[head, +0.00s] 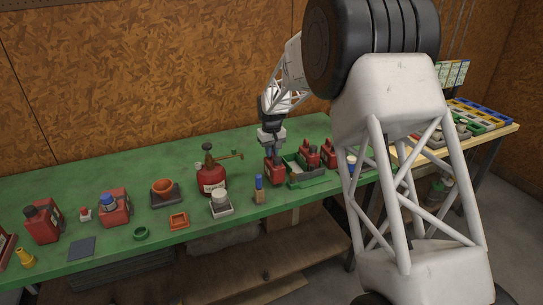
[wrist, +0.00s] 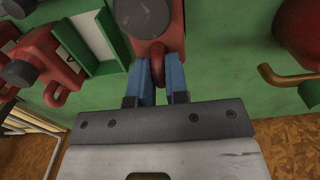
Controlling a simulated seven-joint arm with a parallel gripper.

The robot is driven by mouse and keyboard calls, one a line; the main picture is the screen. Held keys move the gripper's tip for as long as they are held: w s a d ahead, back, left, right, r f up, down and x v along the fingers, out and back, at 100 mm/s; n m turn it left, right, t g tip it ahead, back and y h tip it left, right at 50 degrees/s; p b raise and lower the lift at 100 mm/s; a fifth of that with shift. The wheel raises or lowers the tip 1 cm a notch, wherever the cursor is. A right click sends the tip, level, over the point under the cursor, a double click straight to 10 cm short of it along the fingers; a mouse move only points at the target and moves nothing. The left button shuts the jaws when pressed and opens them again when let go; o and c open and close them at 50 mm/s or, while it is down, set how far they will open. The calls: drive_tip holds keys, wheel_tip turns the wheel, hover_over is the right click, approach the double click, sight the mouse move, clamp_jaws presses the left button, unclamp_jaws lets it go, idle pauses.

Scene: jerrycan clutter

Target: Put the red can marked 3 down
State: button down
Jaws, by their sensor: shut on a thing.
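My gripper (head: 272,152) is above the green bench, right of the round red oil can. Its blue fingers (wrist: 167,78) are shut on the handle (wrist: 184,74) of a red can (head: 275,173), which also shows at the top of the wrist view (wrist: 168,48). This can has a dark grey cap (wrist: 143,14) and looks upright. It is beside the left end of a green tray (head: 318,182). I cannot read a number on it, and cannot tell if its base touches the bench.
Red cans (head: 310,156) stand at the tray, right of the held can. The round oil can (head: 211,180) with a brass spout (wrist: 293,79) stands left. A blue-handled brush (head: 259,189) and white jar (head: 220,198) are in front. The bench (head: 120,172) behind is clear.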

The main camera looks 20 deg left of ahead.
drive_tip(key=shift+f, duration=1.1)
drive_tip(key=c, duration=1.1)
unclamp_jaws()
wheel_tip(320, 180, up, 12)
drive_tip(key=shift+r, duration=0.15)
